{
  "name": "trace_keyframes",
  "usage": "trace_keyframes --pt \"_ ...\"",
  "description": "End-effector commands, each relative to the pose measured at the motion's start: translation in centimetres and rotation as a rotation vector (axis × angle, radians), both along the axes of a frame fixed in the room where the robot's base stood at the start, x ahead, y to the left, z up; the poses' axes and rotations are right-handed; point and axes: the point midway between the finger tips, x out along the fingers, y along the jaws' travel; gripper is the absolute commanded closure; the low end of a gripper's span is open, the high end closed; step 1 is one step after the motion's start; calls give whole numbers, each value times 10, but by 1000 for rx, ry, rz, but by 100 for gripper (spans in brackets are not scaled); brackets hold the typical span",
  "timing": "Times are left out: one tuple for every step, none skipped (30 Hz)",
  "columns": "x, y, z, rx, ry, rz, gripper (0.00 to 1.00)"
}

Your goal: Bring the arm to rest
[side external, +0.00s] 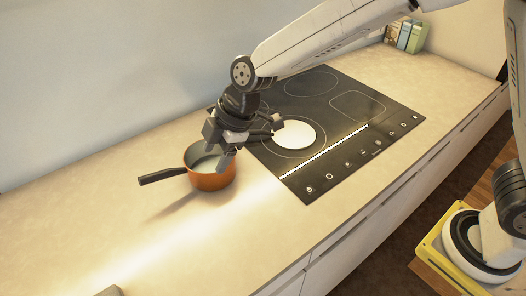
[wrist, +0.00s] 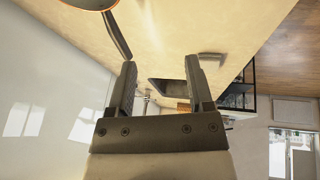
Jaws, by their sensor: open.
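My gripper (side external: 250,147) is open, with nothing between its fingers. In the side view it hangs above the counter, over the right side of the orange pot and beside the cooktop's left edge. In the wrist view only the pot's rim and handle (wrist: 118,37) show at the top.
The black cooktop (side external: 345,150) lies right of the pot, with a white disc (side external: 297,132) on it. Boxes or books (side external: 405,35) stand at the counter's far end. The wall runs behind. A small grey object (side external: 109,291) is at the bottom edge.

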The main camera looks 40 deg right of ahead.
Motion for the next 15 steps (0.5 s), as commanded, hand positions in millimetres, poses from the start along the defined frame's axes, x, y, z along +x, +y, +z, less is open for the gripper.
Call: trace_keyframes --pt "0 -4 0 -1 4 -18 34" --pt "0 -8 -1 -2 8 -30 34" --pt "-1 -13 -2 -4 14 -54 34" --pt "-1 -19 -3 -6 20 -76 34" --pt "-2 -25 -4 -7 27 -102 34" --pt "-3 -34 -5 -9 36 -141 34" --pt "-4 -41 -6 -11 43 -174 34" --pt "-5 -50 -7 -13 53 -211 34" --pt "-8 -61 -9 -14 66 -264 34" --pt "-9 -71 -10 -16 75 -307 34" --pt "-12 -80 -12 -17 87 -351 34" --pt "-16 -94 -14 -18 99 -413 34" --pt "-19 -104 -16 -19 109 -460 34" --pt "-22 -114 -17 -20 118 -510 34" --pt "-27 -127 -20 -19 132 -574 34"
